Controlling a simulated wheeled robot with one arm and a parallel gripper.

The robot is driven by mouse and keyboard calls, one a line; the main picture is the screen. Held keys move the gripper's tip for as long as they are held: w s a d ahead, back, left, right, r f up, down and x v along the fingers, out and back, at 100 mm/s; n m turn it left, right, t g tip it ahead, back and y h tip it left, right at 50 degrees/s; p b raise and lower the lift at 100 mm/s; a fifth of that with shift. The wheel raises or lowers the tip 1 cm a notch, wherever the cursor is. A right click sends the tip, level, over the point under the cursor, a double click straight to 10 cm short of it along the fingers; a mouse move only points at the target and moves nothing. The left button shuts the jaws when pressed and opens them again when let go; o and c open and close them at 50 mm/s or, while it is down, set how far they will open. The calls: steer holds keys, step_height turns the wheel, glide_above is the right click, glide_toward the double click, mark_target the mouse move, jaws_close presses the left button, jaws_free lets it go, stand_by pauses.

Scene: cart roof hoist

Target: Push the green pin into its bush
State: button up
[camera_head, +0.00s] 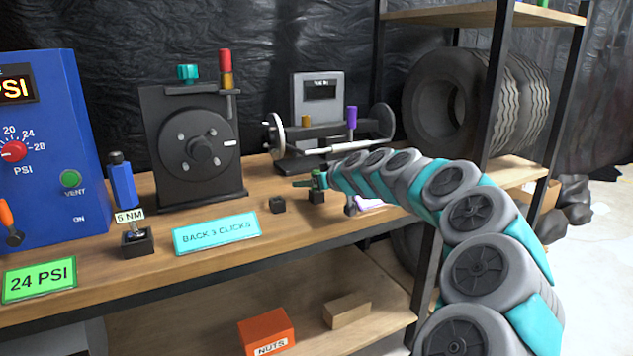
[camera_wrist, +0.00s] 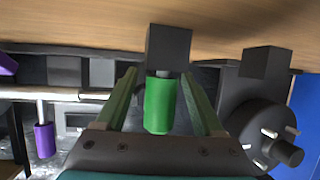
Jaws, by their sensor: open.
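The green pin (camera_wrist: 159,105) shows in the wrist view with its tip toward a dark block (camera_wrist: 168,48), the bush, on the bench. A short grey shank shows between the green handle and the block. In the head view the pin (camera_head: 318,179) stands upright over the block (camera_head: 317,196), partly hidden by my gripper (camera_head: 308,183). In the wrist view my gripper (camera_wrist: 160,74) is open, with one green finger on each side of the pin and a visible gap at both sides. How deep the shank sits is hidden.
Another dark block (camera_head: 278,205) stands just left on the bench. Behind are a black dial machine (camera_head: 195,140) and a wheel balancer (camera_head: 330,138) with a purple-handled pin (camera_head: 351,118).

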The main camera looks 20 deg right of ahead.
steer(key=shift+c, duration=0.3)
jaws_close()
steer(key=shift+r, duration=0.1)
stand_by(0.4)
